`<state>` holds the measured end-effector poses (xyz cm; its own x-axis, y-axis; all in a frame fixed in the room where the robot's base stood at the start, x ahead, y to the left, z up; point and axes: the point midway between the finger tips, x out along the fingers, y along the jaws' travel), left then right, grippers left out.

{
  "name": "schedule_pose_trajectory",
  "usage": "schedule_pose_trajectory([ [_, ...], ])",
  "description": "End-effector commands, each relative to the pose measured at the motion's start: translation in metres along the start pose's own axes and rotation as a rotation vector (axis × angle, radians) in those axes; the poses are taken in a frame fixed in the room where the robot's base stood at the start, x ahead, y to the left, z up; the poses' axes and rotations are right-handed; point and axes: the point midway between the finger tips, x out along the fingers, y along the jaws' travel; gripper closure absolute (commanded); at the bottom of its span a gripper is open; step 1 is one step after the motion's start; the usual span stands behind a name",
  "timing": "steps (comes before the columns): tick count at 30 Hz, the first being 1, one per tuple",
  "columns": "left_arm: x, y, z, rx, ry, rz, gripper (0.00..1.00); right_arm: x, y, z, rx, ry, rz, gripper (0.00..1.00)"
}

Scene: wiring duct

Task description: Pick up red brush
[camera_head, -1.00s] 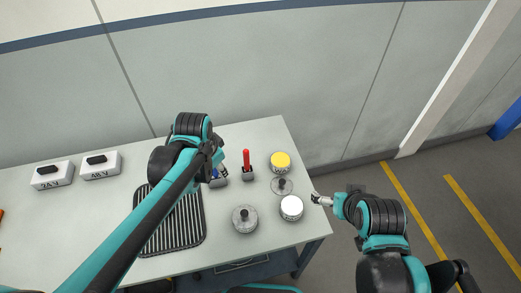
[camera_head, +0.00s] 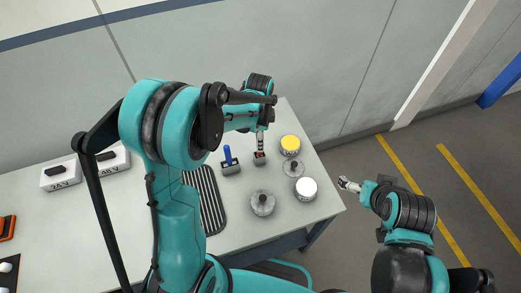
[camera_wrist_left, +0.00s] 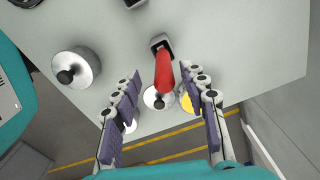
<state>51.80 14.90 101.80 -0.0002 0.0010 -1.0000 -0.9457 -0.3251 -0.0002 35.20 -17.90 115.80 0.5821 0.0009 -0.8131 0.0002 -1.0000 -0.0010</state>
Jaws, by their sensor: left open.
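The red brush (camera_wrist_left: 164,73) stands upright in a small dark holder (camera_wrist_left: 160,42) in the left wrist view, its red handle pointing toward the camera. My left gripper (camera_wrist_left: 167,88) is open, with its two fingers on either side of the red handle and visible gaps between them. In the head view my left gripper (camera_head: 260,141) is above the red brush's holder (camera_head: 260,158) and hides most of the brush. My right gripper (camera_head: 349,185) is off the table's right edge, away from the brush; its opening is too small to tell.
A blue-handled brush (camera_head: 228,155) stands in a holder just left. A yellow-topped jar (camera_head: 290,144), a white-topped jar (camera_head: 307,188) and knobbed metal lids (camera_head: 262,202) are close by. A ribbed dark mat (camera_head: 208,200) lies to the left. White boxes (camera_head: 61,176) stand farther left.

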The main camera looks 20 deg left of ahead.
Motion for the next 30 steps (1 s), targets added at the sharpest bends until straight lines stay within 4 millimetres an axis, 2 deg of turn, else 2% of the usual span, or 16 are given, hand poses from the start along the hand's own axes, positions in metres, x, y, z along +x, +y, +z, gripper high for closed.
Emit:
schedule_pose_trajectory([
  [12, 0.058, -0.004, 0.000, -0.001, 0.000, -0.001, 0.57, 0.010, 0.000, 0.007, 0.000, 0.000, 0.000, 0.04],
  [16, 0.065, -0.004, 0.000, -0.001, 0.000, -0.001, 0.57, 0.011, 0.000, 0.008, 0.000, 0.000, 0.000, 0.04],
  [22, 0.065, -0.004, 0.000, -0.001, 0.000, -0.001, 0.57, 0.011, 0.000, 0.007, 0.000, 0.000, 0.000, 0.04],
  [27, 0.065, -0.004, 0.000, -0.002, 0.000, -0.001, 1.00, 0.011, 0.000, 0.007, 0.000, 0.000, 0.000, 0.04],
  [30, 0.065, -0.004, 0.000, -0.001, 0.000, -0.001, 1.00, 0.011, 0.000, 0.007, 0.000, 0.000, 0.000, 0.04],
])
